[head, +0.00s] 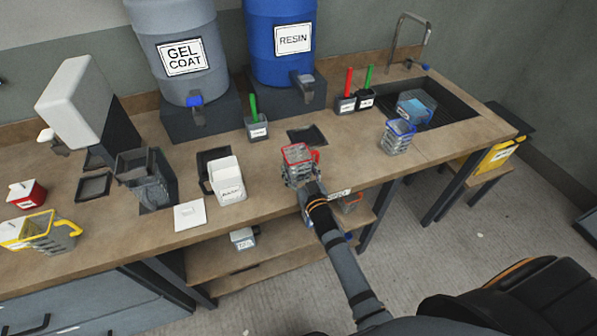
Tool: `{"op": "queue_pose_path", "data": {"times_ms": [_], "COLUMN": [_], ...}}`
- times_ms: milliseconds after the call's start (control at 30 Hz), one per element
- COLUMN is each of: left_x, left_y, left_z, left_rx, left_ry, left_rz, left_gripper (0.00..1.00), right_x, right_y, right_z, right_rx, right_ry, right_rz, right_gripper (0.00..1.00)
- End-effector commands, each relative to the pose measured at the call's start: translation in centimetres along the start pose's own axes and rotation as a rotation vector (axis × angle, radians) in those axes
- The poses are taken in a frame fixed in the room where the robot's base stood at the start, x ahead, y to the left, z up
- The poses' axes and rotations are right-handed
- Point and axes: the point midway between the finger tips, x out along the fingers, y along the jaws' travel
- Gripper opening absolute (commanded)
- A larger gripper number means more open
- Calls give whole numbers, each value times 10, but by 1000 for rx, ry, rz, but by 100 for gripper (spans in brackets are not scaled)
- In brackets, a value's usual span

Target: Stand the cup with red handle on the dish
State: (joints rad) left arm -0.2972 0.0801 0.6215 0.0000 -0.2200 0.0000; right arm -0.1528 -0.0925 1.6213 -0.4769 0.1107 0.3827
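The cup with red handle (297,155) is clear with a red rim and stays upright near the bench's front edge. Its red handle points right. A dark, shallow square dish (307,135) lies empty on the bench just behind it. My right gripper (302,177) is at the near side of the cup, overlapping its lower part. The fingers are too small and hidden to tell whether they are closed on it, and I cannot tell whether the cup touches the bench. My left gripper is out of view.
A white box (228,180) and white square (189,215) lie left on the bench (370,170). A blue-rimmed cup (398,137) stands right, near the sink (450,108). Brush holders (257,130) and drums (282,45) stand behind. A yellow-handled jug (50,232) is far left.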

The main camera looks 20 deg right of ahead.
Motion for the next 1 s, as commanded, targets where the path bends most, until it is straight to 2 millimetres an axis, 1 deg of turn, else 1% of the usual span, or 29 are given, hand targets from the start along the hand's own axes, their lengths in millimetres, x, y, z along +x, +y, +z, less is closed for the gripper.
{"op": "queue_pose_path", "data": {"times_ms": [133, 167, 300, 333, 633, 733, 767, 867, 1000], "left_x": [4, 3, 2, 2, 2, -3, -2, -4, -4], "left_y": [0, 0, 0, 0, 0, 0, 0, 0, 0], "left_z": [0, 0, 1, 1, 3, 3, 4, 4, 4], "left_rx": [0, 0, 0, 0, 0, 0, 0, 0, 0], "left_ry": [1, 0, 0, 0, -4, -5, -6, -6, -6], "left_rz": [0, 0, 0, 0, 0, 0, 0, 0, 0], "left_gripper": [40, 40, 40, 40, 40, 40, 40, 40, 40], "right_x": [0, 0, 0, 0, 0, -1, -6, -26, -63], "right_y": [0, 0, 0, 0, 0, 0, 0, 0, 0], "right_z": [4, 4, 3, 3, 3, -3, 0, 0, 2], "right_rx": [0, 0, 0, 0, 0, 0, 1, 1, 1], "right_ry": [0, -1, -1, -1, -1, -1, -3, -5, -6], "right_rz": [0, 0, 0, 0, 0, 0, 0, 1, 1], "right_gripper": [37, 70, 89, 92, 92, 92, 92, 92, 92]}}
